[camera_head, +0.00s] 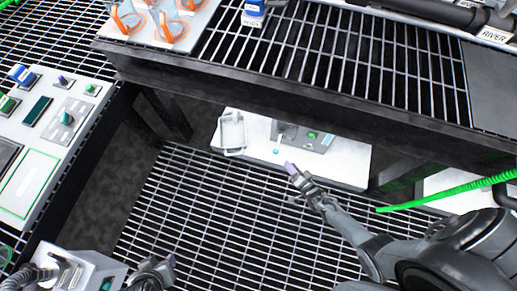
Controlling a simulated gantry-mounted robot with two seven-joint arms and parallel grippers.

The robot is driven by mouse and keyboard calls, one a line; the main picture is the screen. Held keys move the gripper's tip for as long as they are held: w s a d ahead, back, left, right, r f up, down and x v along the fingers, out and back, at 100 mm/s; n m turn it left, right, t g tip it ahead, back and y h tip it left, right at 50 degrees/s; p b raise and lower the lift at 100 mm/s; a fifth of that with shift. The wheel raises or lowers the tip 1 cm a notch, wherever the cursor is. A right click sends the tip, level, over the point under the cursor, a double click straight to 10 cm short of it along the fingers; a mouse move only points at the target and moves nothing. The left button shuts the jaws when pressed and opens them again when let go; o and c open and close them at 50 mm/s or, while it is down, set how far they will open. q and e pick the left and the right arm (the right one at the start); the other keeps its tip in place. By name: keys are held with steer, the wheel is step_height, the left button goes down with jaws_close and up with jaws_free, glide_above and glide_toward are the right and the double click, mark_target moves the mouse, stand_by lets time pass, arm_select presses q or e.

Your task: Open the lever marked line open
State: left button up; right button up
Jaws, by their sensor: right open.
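I cannot make out a lever marked line open in this view. My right gripper (296,178) is open near the middle of the picture. It appears above the floor grating, in front of a low white platform, with nothing seen between its fingers. What looks like my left gripper (157,273) shows at the bottom left edge; its fingers are too dark and cut off to read. A pipe assembly (440,12) with a label reading RIVER (494,36) runs along the top right; no lever handle on it is clear.
A grated table (340,60) with a dark front beam (300,95) spans the top. Orange rings (172,30) sit on a white plate there. A control panel (68,118) stands left. The low white platform (345,165) holds a grey box and a white tray (232,130). A green hose (440,196) crosses right.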

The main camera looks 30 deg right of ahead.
mark_target(278, 145)
steer(key=b+x, duration=0.7)
steer(key=x, duration=0.5)
steer(key=shift+w+d+f, duration=0.1)
steer(key=shift+w+d, duration=0.05)
steer(key=shift+w, duration=0.25)
arm_select(q)
step_height(278, 145, down, 10)
steer(key=shift+s+r+b, duration=0.15)
steer(key=shift+s+b, duration=0.2)
steer(key=shift+s, duration=0.05)
arm_select(e)
steer(key=shift+w, duration=0.35)
arm_select(q)
steer(key=shift+d, duration=0.15)
arm_select(e)
steer(key=c, duration=0.6)
arm_select(q)
steer(key=shift+d, duration=0.15)
arm_select(e)
steer(key=shift+d, duration=0.15)
jaws_close()
